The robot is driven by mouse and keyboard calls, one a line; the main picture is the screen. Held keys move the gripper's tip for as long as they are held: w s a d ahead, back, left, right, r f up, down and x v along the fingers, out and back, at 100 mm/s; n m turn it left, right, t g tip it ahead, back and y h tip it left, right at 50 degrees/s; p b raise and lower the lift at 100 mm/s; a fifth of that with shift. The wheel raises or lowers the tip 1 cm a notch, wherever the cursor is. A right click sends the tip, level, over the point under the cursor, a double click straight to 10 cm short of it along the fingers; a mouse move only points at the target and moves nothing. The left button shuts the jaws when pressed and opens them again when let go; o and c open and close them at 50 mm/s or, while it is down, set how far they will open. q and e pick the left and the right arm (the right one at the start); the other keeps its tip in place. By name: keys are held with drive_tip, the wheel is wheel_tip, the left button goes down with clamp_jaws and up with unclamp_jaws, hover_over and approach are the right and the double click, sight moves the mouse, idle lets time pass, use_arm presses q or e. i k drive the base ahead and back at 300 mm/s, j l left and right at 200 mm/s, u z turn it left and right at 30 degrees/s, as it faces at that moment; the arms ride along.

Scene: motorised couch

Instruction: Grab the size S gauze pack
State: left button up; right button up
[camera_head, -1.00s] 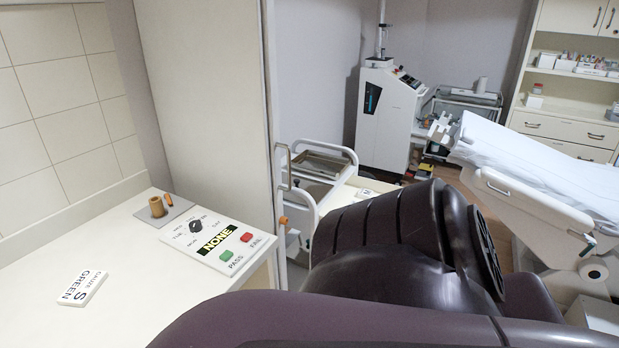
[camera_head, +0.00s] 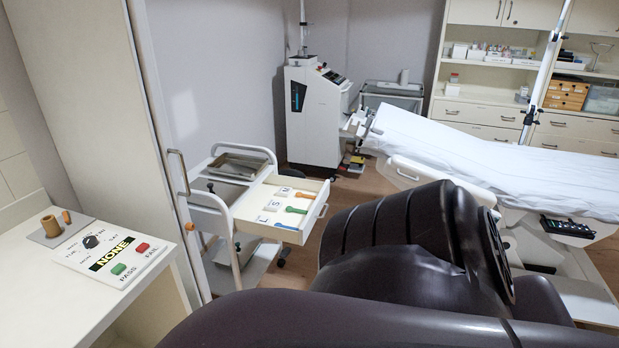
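An open trolley drawer (camera_head: 240,217) shows left of centre. It holds white labels reading L (camera_head: 263,219), S (camera_head: 274,207) and M (camera_head: 284,191). Beside them lie a blue item (camera_head: 286,227), a green item (camera_head: 296,210) and an orange item (camera_head: 305,195). The green item lies beside the S label. All three items are small, and I cannot tell their exact shape. Neither of my grippers is in view.
The white trolley (camera_head: 222,250) stands beside a tall cabinet panel. The counter (camera_head: 45,290) at left carries a panel (camera_head: 115,255) reading NONE, with PASS and FAIL buttons. A sheeted couch (camera_head: 450,150) stands at right. My own dark body covers the lower middle.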

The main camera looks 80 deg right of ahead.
sight(273, 205)
drive_tip(key=z, duration=1.45)
drive_tip(key=i+l+z, duration=0.35)
drive_tip(key=i+z, duration=0.25)
drive_tip(key=z, duration=0.15)
drive_tip(key=i+l, duration=0.1)
drive_tip(key=i, duration=0.25)
